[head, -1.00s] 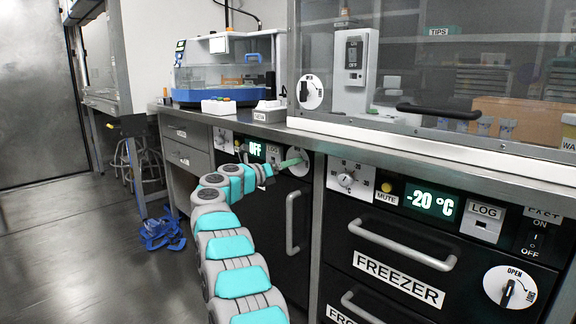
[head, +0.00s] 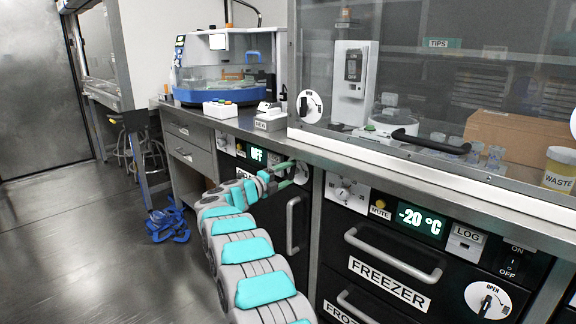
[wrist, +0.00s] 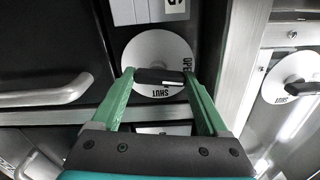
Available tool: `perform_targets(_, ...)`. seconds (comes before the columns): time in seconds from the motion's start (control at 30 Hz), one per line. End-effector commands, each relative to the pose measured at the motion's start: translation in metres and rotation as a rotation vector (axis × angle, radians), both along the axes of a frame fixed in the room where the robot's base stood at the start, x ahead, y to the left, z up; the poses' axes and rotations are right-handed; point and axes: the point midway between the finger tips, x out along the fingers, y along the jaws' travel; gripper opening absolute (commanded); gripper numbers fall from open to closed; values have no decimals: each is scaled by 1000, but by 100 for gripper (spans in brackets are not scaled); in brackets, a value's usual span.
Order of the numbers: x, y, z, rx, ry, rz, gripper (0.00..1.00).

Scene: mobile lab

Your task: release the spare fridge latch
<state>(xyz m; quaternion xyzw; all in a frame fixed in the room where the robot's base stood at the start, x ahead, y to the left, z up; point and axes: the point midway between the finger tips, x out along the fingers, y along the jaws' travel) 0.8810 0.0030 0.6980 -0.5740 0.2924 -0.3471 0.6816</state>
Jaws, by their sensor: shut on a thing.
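The latch is a round white dial (wrist: 160,50) with a black bar handle (wrist: 158,77), on the dark fridge unit whose display (head: 257,154) reads OFF. In the wrist view the dial shows OPEN at its right edge and SHUT below the handle. The bar lies crosswise, with a white mark towards its right end. My gripper (wrist: 158,75) has its green fingers on either side of the bar and is shut on it. In the head view my gripper (head: 284,173) reaches the dial (head: 302,172) and partly covers it. My arm hides part of the fridge's label.
The fridge's door handle (head: 292,222) is just below the dial. To the right is the freezer (head: 392,262) with its own latch dial (head: 488,300). The steel counter edge (head: 400,190) runs above.

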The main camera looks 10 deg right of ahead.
Motion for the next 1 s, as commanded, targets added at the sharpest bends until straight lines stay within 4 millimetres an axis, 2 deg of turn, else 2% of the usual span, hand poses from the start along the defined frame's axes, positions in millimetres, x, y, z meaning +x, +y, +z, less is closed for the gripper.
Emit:
perform_targets(0.4, 1, 1, 1, -100, 137, 2, 22)
perform_targets(0.9, 1, 1, -1, -111, 152, 1, 22)
perform_targets(0.93, 1, 1, -1, -111, 152, 1, 78)
perform_targets(1.0, 1, 1, 0, -111, 152, 1, 86)
